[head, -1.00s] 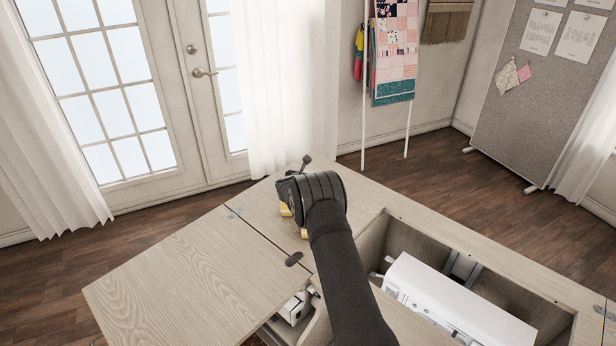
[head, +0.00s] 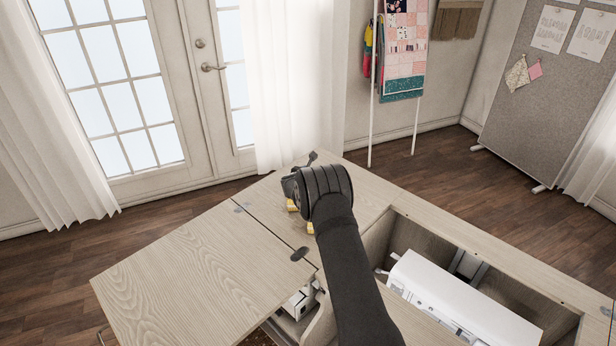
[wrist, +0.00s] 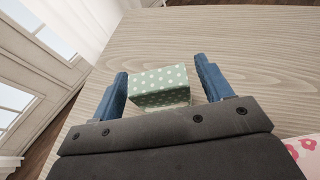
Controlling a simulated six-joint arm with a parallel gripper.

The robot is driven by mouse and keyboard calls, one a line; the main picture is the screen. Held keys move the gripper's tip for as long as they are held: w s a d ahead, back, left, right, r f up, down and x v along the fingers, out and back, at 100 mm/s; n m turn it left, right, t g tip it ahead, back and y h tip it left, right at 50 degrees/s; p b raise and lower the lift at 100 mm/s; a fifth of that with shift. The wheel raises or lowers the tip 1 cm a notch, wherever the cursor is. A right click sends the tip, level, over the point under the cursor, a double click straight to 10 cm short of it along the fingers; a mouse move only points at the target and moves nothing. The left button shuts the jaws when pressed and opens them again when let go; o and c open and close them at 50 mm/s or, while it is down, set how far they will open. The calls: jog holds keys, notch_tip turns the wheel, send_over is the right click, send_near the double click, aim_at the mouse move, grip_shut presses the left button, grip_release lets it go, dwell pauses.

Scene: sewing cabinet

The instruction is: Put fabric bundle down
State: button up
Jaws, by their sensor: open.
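The fabric bundle (wrist: 160,87), green with white dots, sits on the pale wood cabinet top (wrist: 225,45) in the wrist view. My gripper (wrist: 163,82) is open, with one blue finger on each side of the bundle. The bundle's near lower part is partly hidden by the dark gripper body. In the head view my gripper (head: 296,190) is over the far part of the cabinet top, and the green bundle is hidden behind my arm.
A pink floral fabric (wrist: 303,152) shows at the wrist view's lower right. Small yellow pieces (head: 292,206) show beside my gripper. A white sewing machine (head: 455,300) sits in the cabinet's recess. The left leaf (head: 190,270) is clear.

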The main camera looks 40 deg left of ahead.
jog(key=v, duration=1.1)
dwell(0.3)
jog(key=x, duration=1.2)
jog(key=shift+a+r, duration=0.1)
jog(key=shift+r, duration=1.6)
jog(key=shift+f, duration=0.1)
